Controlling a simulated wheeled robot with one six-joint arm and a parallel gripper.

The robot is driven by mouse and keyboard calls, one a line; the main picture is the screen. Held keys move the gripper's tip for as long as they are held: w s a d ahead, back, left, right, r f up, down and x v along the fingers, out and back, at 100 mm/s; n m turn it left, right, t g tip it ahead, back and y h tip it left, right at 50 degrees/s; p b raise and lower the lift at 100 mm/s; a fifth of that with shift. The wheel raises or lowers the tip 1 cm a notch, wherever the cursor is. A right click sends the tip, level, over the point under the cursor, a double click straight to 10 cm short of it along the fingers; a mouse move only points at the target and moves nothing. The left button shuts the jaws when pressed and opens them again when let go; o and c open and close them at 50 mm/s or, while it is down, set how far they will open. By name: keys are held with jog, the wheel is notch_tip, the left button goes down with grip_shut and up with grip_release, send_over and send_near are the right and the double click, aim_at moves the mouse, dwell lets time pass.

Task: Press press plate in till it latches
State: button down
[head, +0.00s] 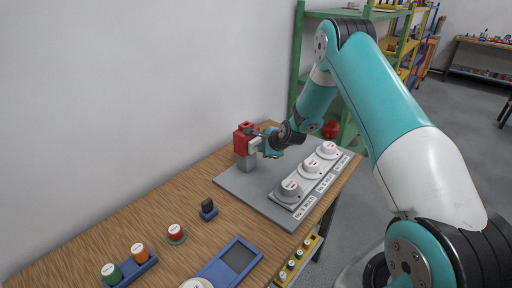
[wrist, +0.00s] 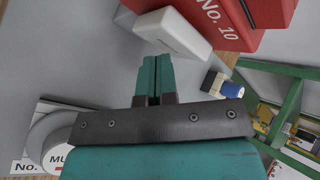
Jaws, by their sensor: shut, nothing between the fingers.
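A red box marked "No. 10" (wrist: 215,20) stands at the top of the wrist view. A white block (wrist: 175,33), seemingly the press plate, sticks out from its side toward my gripper. In the head view the red box (head: 241,136) sits on a grey post, with the white plate (head: 254,144) on its right side. My gripper (wrist: 154,62) is shut and empty, with its teal fingertips right at the white block's near edge. I cannot tell whether they touch. The gripper also shows in the head view (head: 266,148), just right of the plate.
The post stands on a grey panel (head: 232,182) on a wooden table. Several white labelled knobs (head: 290,190) line the panel's right side. Blue trays (head: 230,262) and coloured capped pieces lie nearer on the table. A green shelf (head: 298,60) stands behind; a wall is at left.

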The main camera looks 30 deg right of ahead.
jog(key=shift+w+a, duration=0.25)
jog(key=shift+w, duration=0.4)
dwell(0.4)
dwell(0.4)
jog(key=shift+s+d, duration=0.25)
jog(key=shift+s, duration=0.35)
jog(key=shift+s+d, duration=0.2)
jog(key=shift+s, duration=0.4)
jog(key=shift+s, duration=0.1)
jog(key=s, duration=0.1)
jog(key=s+d, duration=0.1)
jog(key=s, duration=0.2)
jog(key=shift+s+d, duration=0.25)
jog(key=shift+d, duration=0.1)
jog(key=shift+a+r, duration=0.1)
